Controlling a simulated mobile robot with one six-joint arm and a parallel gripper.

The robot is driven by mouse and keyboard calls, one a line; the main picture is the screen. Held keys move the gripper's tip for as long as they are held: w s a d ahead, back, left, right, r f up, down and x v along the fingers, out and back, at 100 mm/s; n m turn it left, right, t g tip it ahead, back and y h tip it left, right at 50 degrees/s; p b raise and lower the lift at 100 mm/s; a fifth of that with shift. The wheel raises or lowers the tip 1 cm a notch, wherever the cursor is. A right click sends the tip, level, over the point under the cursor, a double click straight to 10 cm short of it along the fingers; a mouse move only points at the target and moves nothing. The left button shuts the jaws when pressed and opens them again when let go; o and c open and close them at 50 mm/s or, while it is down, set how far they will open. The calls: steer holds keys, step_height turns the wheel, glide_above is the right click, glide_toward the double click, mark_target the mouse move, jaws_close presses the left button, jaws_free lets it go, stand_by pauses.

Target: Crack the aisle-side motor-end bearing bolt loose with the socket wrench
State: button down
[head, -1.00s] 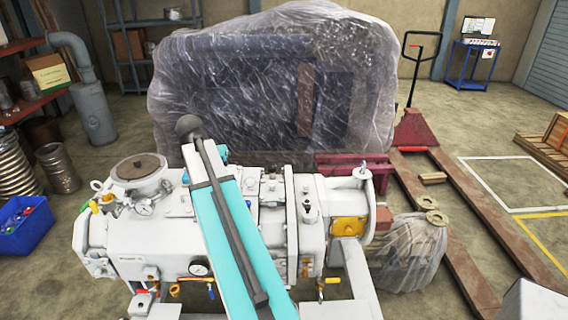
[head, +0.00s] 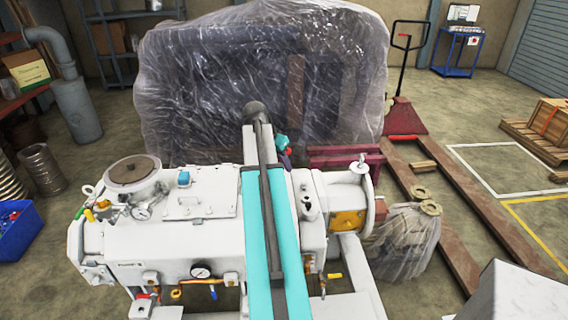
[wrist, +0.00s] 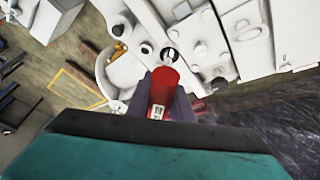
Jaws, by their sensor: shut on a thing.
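My gripper (wrist: 165,82) is shut on a red tool (wrist: 161,92), which looks like the socket wrench, in the wrist view. The tool's bright round end (wrist: 170,54) points away from my wrist, with pump parts behind it. The white vacuum pump (head: 125,240) fills the lower middle of the head view, partly covered by my teal arm. In the head view, a small teal and red part shows just right of my arm, behind the pump. I cannot pick out the motor-end bearing bolt. I cannot tell whether the tool touches anything.
A large plastic-wrapped machine (head: 190,90) stands close behind the pump. A wrapped bundle (head: 402,240) and a red pallet jack (head: 400,120) are to the right. A blue bin (head: 15,235) is at the left.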

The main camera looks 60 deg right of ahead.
steer(key=shift+s+d, duration=0.15)
steer(key=shift+f, duration=0.15)
steer(key=shift+f+b, duration=1.45)
steer(key=shift+f, duration=1.15)
steer(key=shift+f, duration=0.65)
stand_by(0.5)
